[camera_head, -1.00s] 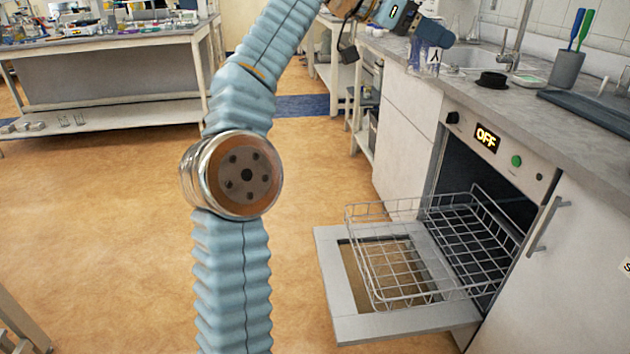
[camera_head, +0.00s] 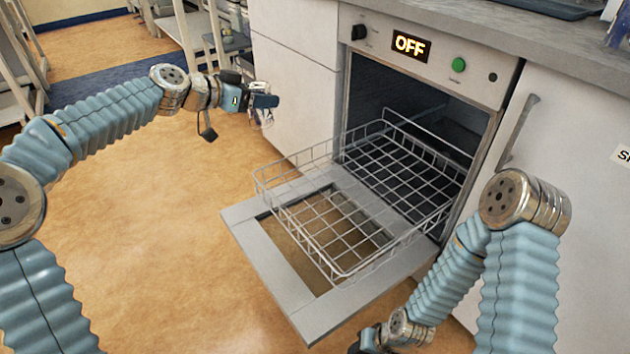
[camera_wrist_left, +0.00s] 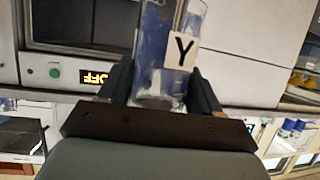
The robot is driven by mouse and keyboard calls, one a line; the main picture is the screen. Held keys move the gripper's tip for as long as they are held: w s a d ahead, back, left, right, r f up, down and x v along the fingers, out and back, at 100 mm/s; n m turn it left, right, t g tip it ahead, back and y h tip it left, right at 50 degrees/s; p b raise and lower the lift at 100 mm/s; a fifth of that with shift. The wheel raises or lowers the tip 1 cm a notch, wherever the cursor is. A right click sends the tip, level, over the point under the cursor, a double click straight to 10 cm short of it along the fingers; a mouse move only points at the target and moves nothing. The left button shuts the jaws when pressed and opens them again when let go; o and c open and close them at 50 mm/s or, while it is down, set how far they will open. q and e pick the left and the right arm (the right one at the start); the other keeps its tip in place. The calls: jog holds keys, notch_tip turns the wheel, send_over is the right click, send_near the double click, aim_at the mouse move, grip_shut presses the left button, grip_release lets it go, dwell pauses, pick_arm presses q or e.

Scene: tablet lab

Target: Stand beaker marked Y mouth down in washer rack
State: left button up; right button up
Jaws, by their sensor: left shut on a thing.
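My left gripper (camera_head: 264,103) is shut on the clear glass beaker (camera_wrist_left: 160,60), held in the air left of the washer rack. Its white label with a black Y reads upright in the left wrist view, where the OFF display is upside down, so the beaker seems inverted. Its far end is cut off there. In the head view it is small and partly hidden by the fingers. The wire washer rack (camera_head: 345,272) is pulled out over the open door and looks empty. My right gripper (camera_head: 364,343) is at the bottom edge, mostly out of frame, its fingers unclear.
The washer door (camera_head: 262,262) lies folded down under the rack. The washer front (camera_head: 470,72) shows OFF. The counter (camera_head: 480,30) overhangs above, and cabinet doors flank the opening. Open floor (camera_head: 150,230) lies left of the door.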

pick_arm(q)
jog(key=shift+m+g+h, duration=0.5)
jog(key=shift+m+g, duration=0.2)
jog(key=s+d+f+b, duration=0.2)
jog(key=d+f+b, duration=0.1)
jog(key=f, duration=0.5)
jog(key=s+d+f+b, duration=0.2)
jog(key=d+f+b, duration=0.2)
jog(key=f, duration=0.5)
jog(key=s+d+f+b, duration=0.2)
jog(key=d+f+b, duration=0.1)
jog(key=d+f, duration=0.3)
jog(key=shift+s+d+f+b, duration=0.1)
jog(key=shift+f+b, duration=0.05)
jog(key=shift+f, duration=0.5)
jog(key=shift+s+f+b, duration=0.1)
jog(key=shift+f+b, duration=0.05)
jog(key=shift+f, duration=0.5)
pick_arm(e)
notch_tip(320, 180, down, 12)
jog(key=shift+w+d, duration=0.2)
jog(key=shift+d, duration=0.2)
pick_arm(q)
jog(key=shift+f, duration=0.35)
jog(key=o, duration=1.1)
jog(key=shift+o, duration=0.2)
